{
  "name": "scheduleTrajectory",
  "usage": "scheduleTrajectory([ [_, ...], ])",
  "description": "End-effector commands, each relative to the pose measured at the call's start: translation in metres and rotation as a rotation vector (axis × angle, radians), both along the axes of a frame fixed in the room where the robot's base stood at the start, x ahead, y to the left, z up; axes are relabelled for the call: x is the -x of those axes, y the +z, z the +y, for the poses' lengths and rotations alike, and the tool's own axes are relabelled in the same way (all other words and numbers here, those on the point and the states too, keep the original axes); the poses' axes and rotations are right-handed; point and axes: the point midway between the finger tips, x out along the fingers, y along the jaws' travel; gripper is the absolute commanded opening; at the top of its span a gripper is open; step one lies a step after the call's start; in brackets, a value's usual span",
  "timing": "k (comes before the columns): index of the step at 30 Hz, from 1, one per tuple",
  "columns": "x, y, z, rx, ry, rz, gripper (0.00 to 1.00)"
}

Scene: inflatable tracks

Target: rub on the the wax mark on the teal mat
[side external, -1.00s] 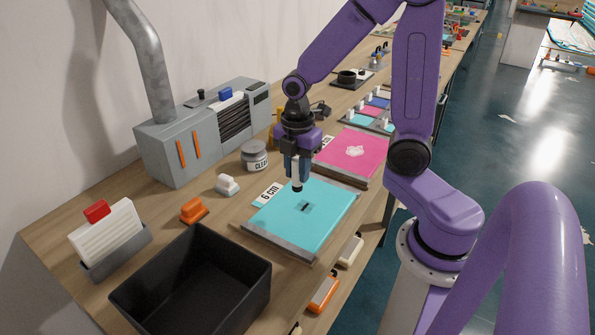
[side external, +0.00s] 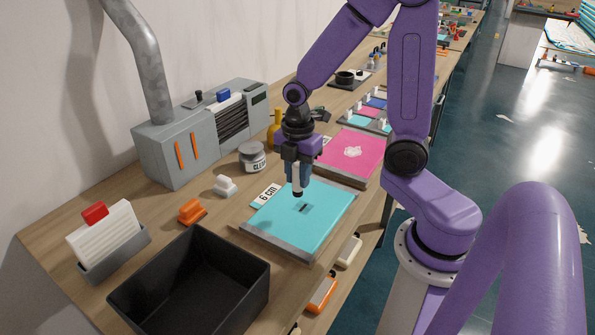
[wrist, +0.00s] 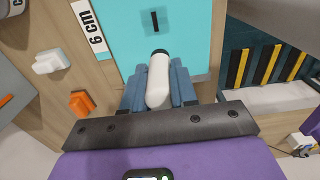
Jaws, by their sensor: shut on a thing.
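The teal mat (side external: 325,215) lies flat on the bench, held by grey bars along two edges; it also shows in the wrist view (wrist: 190,30). A small dark mark (side external: 304,208) sits near its middle, with a faint darker patch around it; the wrist view shows it as a short dark bar (wrist: 155,21). My gripper (side external: 298,176) is shut on a white stick (side external: 297,186) with a dark tip. The wrist view shows the stick (wrist: 158,80) between my blue fingers, its tip short of the mark. Whether the tip touches the mat is unclear.
A "6 cm" label (side external: 266,195) lies along the mat's left edge. A black bin (side external: 190,290), an orange block (side external: 192,211), a white block (side external: 227,186) and a lidded jar (side external: 252,157) stand to the left. A pink mat (side external: 350,160) lies behind.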

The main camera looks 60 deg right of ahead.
Motion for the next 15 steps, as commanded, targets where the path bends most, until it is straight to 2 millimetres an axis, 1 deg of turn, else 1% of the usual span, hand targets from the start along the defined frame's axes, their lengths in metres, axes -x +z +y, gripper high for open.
scheduleTrajectory([
  [15, 0.001, -0.047, 0.0, 0.001, 0.0, 0.004, 0.0],
])
